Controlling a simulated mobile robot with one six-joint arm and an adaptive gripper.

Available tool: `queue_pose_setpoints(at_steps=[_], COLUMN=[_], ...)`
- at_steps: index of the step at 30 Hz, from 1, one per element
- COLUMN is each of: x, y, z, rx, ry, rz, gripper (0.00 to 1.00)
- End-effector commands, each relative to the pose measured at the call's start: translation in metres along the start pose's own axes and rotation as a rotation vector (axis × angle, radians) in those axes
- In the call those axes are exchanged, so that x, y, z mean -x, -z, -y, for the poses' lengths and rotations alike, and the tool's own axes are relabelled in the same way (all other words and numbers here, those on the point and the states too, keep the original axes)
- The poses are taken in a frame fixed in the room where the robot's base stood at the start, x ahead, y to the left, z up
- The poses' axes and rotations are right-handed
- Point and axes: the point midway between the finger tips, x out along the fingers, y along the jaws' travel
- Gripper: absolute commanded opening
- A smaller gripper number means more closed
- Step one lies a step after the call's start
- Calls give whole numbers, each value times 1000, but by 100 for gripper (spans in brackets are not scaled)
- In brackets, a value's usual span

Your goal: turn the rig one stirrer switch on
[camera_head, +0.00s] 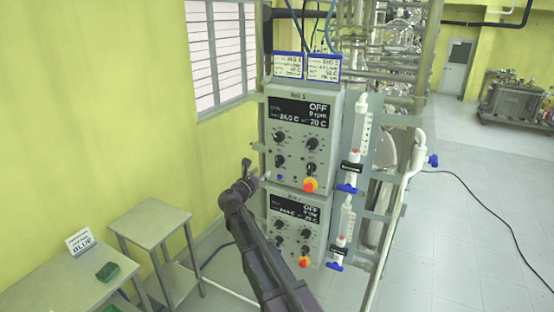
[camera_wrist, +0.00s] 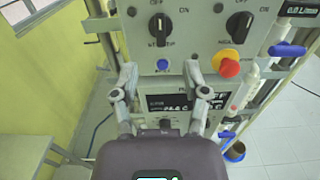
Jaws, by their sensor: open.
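The rig one control box (camera_head: 328,120) is the upper grey box, its black display reading OFF and 0 rpm. Its face carries several black knobs, a blue button (camera_head: 279,177) and a red-and-yellow stop button (camera_head: 310,185). My gripper (camera_head: 257,170) is open and empty at the box's lower left. In the wrist view its fingers (camera_wrist: 160,72) stand apart, framing the blue button (camera_wrist: 163,66), below the left knob.
The rig two box (camera_head: 297,226) sits directly below, also reading OFF. Valves with blue handles and a pipe frame (camera_head: 402,190) stand right of the boxes. A small table (camera_head: 150,222) and a bench with a green block (camera_head: 107,271) stand left.

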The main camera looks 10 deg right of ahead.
Motion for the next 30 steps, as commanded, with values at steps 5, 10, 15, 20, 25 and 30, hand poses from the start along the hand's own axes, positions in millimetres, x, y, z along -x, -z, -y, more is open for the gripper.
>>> queue_pose_setpoints(at_steps=[5, 10, 15, 20, 25, 30], x=[-19, -44, -71, -95, -115, -127], y=[0, 0, 0, 0, 0, 0], z=[-1, -2, -1, -1, -1, 0], rx=[-1, -1, -1, -1, -1, -1], ry=[1, 1, 2, 2, 1, 1], rz=[0, 0, 0, 0, 0, 0], gripper=[59, 59, 59, 59, 59, 59])
